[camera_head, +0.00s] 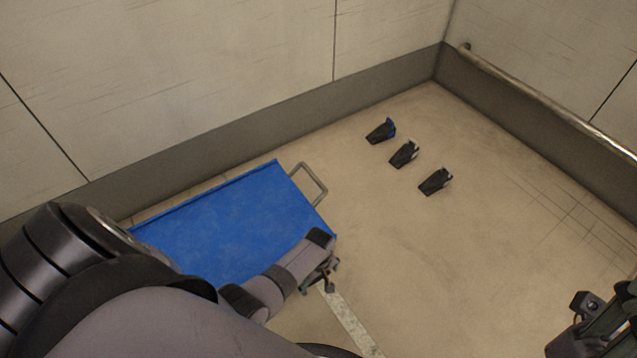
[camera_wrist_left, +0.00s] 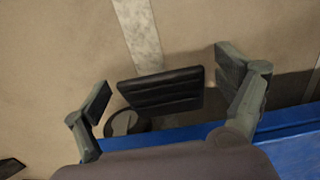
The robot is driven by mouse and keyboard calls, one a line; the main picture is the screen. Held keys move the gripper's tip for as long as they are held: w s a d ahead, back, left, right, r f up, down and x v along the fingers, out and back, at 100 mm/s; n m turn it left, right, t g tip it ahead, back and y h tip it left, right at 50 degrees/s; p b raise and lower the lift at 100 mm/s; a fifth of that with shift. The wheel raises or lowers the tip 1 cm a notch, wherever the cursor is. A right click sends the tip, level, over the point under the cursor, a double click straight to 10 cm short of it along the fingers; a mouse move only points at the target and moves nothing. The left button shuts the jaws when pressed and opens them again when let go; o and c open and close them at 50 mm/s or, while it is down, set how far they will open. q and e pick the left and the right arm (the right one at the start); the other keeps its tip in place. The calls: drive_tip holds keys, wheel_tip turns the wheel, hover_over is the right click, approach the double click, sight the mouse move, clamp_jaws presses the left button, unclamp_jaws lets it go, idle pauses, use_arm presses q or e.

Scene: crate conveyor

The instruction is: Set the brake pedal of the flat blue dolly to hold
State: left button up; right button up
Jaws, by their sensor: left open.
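The flat blue dolly (camera_head: 235,215) stands on the floor along the left wall, with a grey loop handle (camera_head: 311,184) at its far right end. My left gripper (camera_head: 326,282) is at the dolly's near right corner, pointing down. In the left wrist view, my left gripper (camera_wrist_left: 165,98) is open. A black ribbed brake pedal (camera_wrist_left: 160,92) shows between its fingers, beside the dolly's blue edge (camera_wrist_left: 285,125). I cannot tell whether a finger touches the pedal. The pedal cannot be made out in the head view. My right gripper (camera_head: 583,325) is partly visible at the lower right.
Three dark wedge-shaped blocks (camera_head: 381,131) (camera_head: 405,153) (camera_head: 436,181) lie in a row on the floor beyond the handle. A metal rail (camera_head: 540,97) runs along the right wall. A pale stripe (camera_head: 350,322) marks the floor. The middle floor is clear.

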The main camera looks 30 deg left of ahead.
use_arm(q)
drive_tip(key=shift+f, duration=0.1)
drive_tip(key=c, duration=1.7)
